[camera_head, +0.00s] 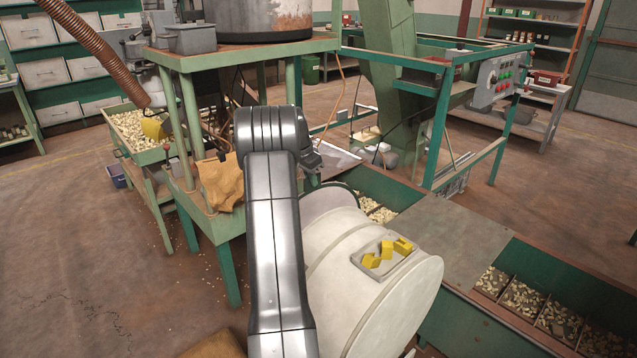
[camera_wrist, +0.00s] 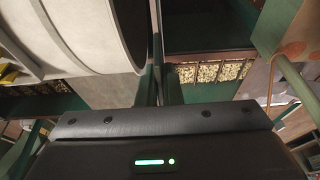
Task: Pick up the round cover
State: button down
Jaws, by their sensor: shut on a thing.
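The round cover (camera_head: 328,199) is a grey disc at the far end of a pale drum (camera_head: 345,255) lying on its side. My gripper (camera_head: 316,178) is at the cover's upper edge in the head view, partly behind my own arm. In the wrist view my gripper (camera_wrist: 160,88) shows two narrow dark fingers close together, shut on the cover's edge. The exact contact is hard to see. I cannot tell whether the cover is clear of the drum.
A tray (camera_head: 362,262) with yellow blocks sits on the drum. Green hoppers of nuts (camera_head: 527,302) run along the right. A green stand (camera_head: 235,225) with a brown cloth (camera_head: 222,182) is close on the left. Open floor (camera_head: 75,250) lies at the far left.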

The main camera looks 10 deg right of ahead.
jog(key=w+a+p, duration=0.7)
jog(key=w+p, duration=0.2)
jog(key=w, duration=0.2)
jog(key=shift+w+a+r, duration=0.25)
jog(key=shift+w+a, duration=0.05)
jog(key=shift+a, duration=0.05)
jog(key=shift+w+a+f+p, duration=0.1)
jog(key=shift+w+f+p, duration=0.1)
jog(key=shift+p, duration=0.45)
dwell(0.4)
